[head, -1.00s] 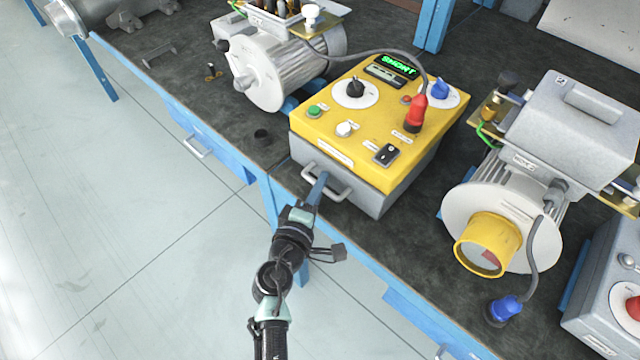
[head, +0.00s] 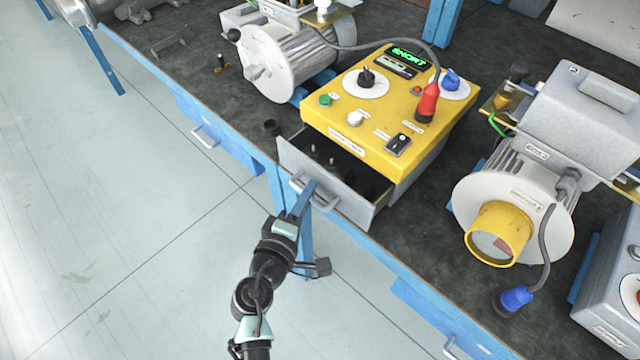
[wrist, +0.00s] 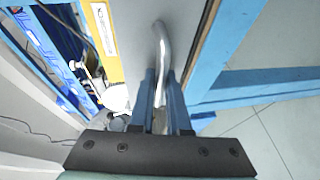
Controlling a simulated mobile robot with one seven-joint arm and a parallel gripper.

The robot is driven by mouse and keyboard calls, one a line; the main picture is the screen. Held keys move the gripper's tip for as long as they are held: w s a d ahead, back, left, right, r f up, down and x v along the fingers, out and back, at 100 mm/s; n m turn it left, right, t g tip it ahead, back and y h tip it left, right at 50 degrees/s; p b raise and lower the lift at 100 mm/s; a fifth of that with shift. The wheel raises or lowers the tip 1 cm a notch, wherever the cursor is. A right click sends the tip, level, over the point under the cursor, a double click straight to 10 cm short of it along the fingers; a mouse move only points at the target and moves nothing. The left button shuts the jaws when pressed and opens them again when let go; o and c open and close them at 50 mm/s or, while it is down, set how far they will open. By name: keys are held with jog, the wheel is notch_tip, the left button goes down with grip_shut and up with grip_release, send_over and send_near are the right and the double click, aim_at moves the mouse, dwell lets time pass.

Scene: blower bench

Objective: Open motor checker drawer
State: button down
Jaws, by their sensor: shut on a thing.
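The motor checker (head: 432,112) is a grey box with a yellow top panel, standing on the dark bench top. Its grey drawer (head: 352,198) is pulled out from the front and stands partly open, with small upright pins visible inside. My gripper (head: 304,190) is shut on the metal drawer handle (head: 325,203) at the drawer's front. In the wrist view, the blue fingers of my gripper (wrist: 160,88) close around the handle bar (wrist: 162,42) against the grey drawer front (wrist: 190,20).
A grey motor (head: 285,65) stands to the left of the checker and another motor (head: 515,215) to its right. A cable with a red plug (head: 427,103) stands on the panel. Blue bench drawers (head: 222,140) sit below the bench edge. The floor in front is clear.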

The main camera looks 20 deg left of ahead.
jog(key=s+a+b, duration=0.1)
jog(key=s+a, duration=0.2)
jog(key=s, duration=0.5)
jog(key=shift+s+b, duration=0.15)
jog(key=shift+b, duration=0.2)
jog(key=c, duration=1.2)
grip_release()
jog(key=shift+o, duration=0.2)
jog(key=s+r, duration=0.2)
jog(key=s, duration=1)
jog(key=shift+s+d+r, duration=0.15)
jog(key=shift+s+d, duration=0.2)
